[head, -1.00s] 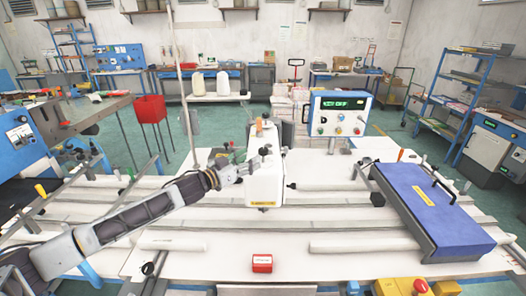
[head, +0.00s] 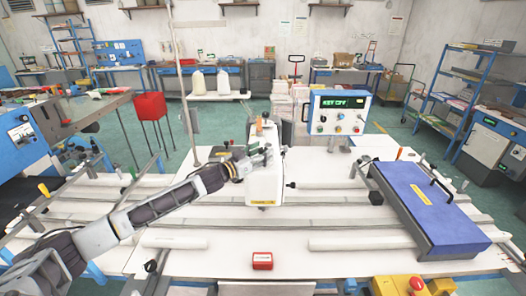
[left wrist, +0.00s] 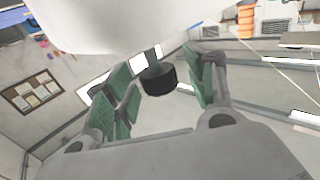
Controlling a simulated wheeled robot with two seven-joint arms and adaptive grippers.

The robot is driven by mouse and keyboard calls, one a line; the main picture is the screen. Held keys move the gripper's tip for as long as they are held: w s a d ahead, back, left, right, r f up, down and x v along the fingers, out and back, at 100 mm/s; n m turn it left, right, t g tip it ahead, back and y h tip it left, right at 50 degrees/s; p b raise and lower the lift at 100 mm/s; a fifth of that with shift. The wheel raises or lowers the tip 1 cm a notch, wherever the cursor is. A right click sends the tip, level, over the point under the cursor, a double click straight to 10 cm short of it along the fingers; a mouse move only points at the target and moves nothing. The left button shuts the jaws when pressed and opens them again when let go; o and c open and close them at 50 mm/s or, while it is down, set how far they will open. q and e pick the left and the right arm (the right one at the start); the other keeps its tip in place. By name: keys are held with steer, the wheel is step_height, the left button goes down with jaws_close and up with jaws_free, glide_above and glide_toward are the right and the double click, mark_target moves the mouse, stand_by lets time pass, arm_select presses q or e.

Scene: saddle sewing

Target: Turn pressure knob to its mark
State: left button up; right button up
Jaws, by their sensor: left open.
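The white sewing machine head (head: 264,186) stands upright in the middle of the worktable in the head view. My left gripper (head: 262,154) is at its upper part, reaching in from the left. In the left wrist view a round black knob (left wrist: 160,79) on a short stem sits by the white machine body (left wrist: 120,25). The green finger pads of my left gripper (left wrist: 162,88) stand open on either side of the knob, with visible gaps. I cannot make out a mark on the knob. In the head view the gripper hides part of the machine's top. My right gripper is not in view.
A control panel (head: 340,113) with a lit display stands behind, to the right. A blue-topped board (head: 428,205) lies at the right of the table. A small red box (head: 262,261) is near the front. White rolls (head: 362,243) lie on the table.

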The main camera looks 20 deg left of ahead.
arm_select(q)
steer(key=shift+w+d, duration=0.3)
steer(key=shift+w, duration=0.1)
steer(key=c, duration=1)
